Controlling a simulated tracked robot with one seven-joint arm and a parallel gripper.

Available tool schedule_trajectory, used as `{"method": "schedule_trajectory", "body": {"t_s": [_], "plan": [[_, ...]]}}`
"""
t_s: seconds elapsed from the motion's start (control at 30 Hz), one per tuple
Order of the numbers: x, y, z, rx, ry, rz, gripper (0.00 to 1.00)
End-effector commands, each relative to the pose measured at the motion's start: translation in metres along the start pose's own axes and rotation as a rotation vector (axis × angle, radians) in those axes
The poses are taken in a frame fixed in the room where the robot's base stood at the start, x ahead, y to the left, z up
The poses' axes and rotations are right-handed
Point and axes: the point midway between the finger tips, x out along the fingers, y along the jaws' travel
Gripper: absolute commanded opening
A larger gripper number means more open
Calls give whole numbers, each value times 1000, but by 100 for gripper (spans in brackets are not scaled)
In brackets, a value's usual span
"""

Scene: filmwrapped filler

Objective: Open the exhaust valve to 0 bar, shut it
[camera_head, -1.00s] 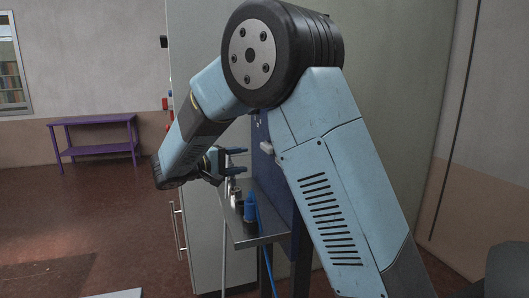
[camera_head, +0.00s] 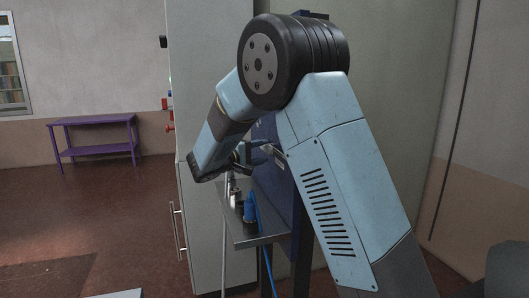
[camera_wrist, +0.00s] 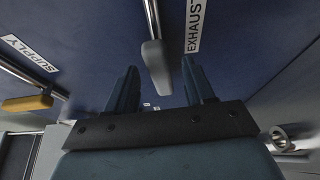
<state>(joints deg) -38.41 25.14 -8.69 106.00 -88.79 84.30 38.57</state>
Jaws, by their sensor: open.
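The exhaust valve shows in the wrist view as a grey lever (camera_wrist: 157,68) on a metal pipe, beside the EXHAUST label (camera_wrist: 193,25) on the blue panel (camera_wrist: 100,35). My gripper (camera_wrist: 160,84) is open, with one dark blue finger on each side of the lever's end. I cannot tell whether either finger touches it. In the head view my gripper (camera_head: 258,147) is at the panel (camera_head: 267,128), partly hidden by my arm. No pressure reading is legible in either view.
A yellow lever (camera_wrist: 28,103) sits by the SUPPLY label (camera_wrist: 30,53) at the left of the wrist view. A round metal fitting (camera_wrist: 279,136) is at the right. A grey shelf (camera_head: 250,238) with a blue cylinder (camera_head: 249,212) stands below my gripper. A purple table (camera_head: 95,148) is far left.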

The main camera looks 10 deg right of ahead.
Motion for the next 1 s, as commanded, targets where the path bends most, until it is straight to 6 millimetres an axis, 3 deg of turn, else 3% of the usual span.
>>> {"method": "schedule_trajectory", "body": {"t_s": [0.2, 0.53, 1.0], "plan": [[16, 0, 0, 0, 0, 0, 53], [19, 0, 0, 0, 0, 0, 53], [18, 0, 0, 0, 0, 0, 8]]}}
